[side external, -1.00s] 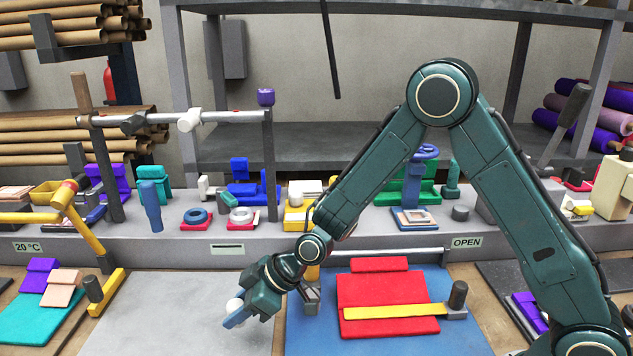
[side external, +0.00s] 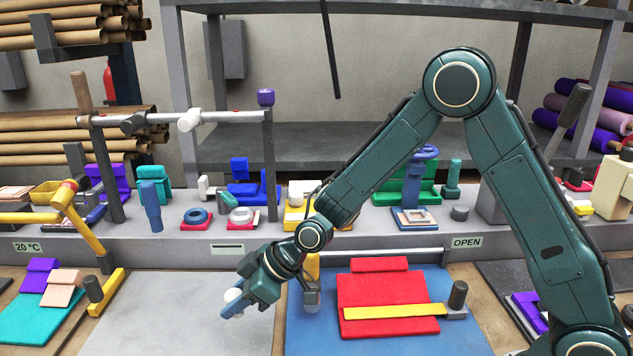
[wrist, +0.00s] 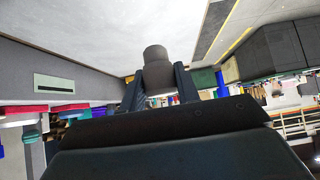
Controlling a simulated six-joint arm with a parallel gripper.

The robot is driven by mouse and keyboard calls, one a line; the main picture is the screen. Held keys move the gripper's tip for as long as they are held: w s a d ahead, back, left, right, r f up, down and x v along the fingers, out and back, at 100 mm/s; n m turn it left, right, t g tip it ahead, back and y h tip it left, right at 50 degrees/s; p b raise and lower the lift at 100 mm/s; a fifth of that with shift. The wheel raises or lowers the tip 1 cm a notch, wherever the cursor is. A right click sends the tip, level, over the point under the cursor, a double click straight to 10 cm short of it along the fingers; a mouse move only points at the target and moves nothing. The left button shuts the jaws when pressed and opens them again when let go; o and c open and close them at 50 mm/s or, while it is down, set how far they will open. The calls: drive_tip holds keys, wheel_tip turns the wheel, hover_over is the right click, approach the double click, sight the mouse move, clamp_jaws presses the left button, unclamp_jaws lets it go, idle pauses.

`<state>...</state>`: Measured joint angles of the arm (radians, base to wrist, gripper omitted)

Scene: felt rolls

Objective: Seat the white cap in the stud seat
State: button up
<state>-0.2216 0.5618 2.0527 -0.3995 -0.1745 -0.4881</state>
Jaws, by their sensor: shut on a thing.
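The white cap (side external: 232,295) is between the fingertips of my gripper (side external: 233,302), which is shut on it above the bare grey sheet at front centre-left. In the side view the blue fingers hide part of the cap. In the wrist view the cap (wrist: 156,55) shows as a shaded, stubby round piece projecting beyond the fingers (wrist: 158,88). I cannot tell for certain which fixture is the stud seat. On the back ledge, a red base with a pale ring (side external: 241,216) and a red base with a blue ring (side external: 197,217) stand apart from the gripper.
A grey sheet (side external: 170,318) lies clear below my gripper. To its right, a blue mat (side external: 310,340) carries red felt (side external: 385,290) under a yellow bar (side external: 390,312). A yellow lever frame (side external: 83,232) stands at left. A post and horizontal bar (side external: 225,116) rise behind.

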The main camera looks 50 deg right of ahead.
sight(422, 168)
idle(0.6)
drive_tip(key=w+d+r+m+t+h, duration=0.1)
drive_tip(key=d+r+m+h, duration=0.2)
drive_tip(key=d, duration=0.9)
drive_tip(key=w+d+r+m+t+h, duration=0.1)
drive_tip(key=d+r+m, duration=0.25)
drive_tip(key=d, duration=0.95)
drive_tip(key=s+d+r+m+h, duration=0.1)
drive_tip(key=s+d+r, duration=0.1)
drive_tip(key=s+d, duration=0.2)
drive_tip(key=s+d+r+m+h, duration=0.2)
drive_tip(key=s+d+r, duration=0.1)
drive_tip(key=d, duration=0.8)
drive_tip(key=s+d+r+m+h, duration=0.2)
drive_tip(key=s+d, duration=0.3)
drive_tip(key=d, duration=0.2)
drive_tip(key=shift+s+d+r+m, duration=0.2)
drive_tip(key=shift+s+r+m, duration=0.1)
drive_tip(key=shift+r, duration=0.1)
drive_tip(key=shift+s+d+r, duration=0.2)
drive_tip(key=shift+s, duration=0.05)
drive_tip(key=shift+f, duration=0.1)
drive_tip(key=shift+f, duration=2.45)
